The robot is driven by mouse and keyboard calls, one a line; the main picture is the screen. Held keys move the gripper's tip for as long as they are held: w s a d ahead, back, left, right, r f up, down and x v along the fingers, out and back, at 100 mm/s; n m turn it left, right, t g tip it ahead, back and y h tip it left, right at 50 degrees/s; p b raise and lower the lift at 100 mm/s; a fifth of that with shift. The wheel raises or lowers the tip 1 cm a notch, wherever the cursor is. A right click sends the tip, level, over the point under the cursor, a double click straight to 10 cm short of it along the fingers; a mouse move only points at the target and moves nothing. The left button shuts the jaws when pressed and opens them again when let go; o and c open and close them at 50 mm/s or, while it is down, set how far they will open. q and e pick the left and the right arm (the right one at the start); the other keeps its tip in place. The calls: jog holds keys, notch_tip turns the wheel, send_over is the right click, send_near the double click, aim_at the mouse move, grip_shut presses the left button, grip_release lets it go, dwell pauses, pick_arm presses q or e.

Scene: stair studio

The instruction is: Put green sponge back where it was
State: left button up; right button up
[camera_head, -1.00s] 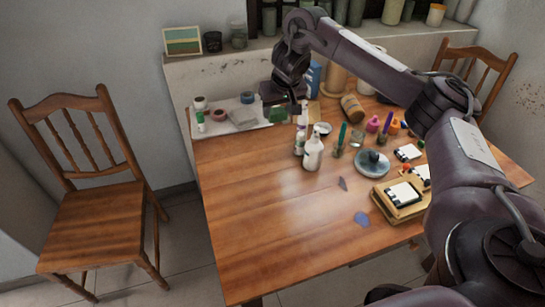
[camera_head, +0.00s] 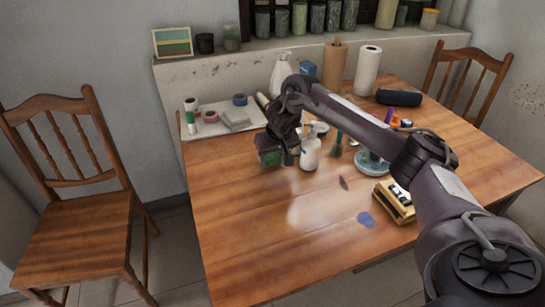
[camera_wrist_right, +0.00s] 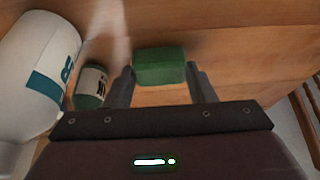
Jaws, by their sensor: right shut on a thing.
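The green sponge (camera_head: 269,158) is held between the fingers of my right gripper (camera_head: 278,151), over the left-middle part of the wooden table. In the right wrist view, the sponge (camera_wrist_right: 159,66) is a dark green block between the two fingertips of the gripper (camera_wrist_right: 161,82), with wood behind it. I cannot tell whether the sponge touches the table. A light tray (camera_head: 188,134) with tape rolls and a pale block stands at the table's back left corner. My left gripper is out of view.
A larger white bottle (camera_head: 281,75) stands behind. The table's front left (camera_head: 235,240) is clear.

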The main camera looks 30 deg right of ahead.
jog(key=shift+f, duration=0.25)
jog(key=o, duration=0.9)
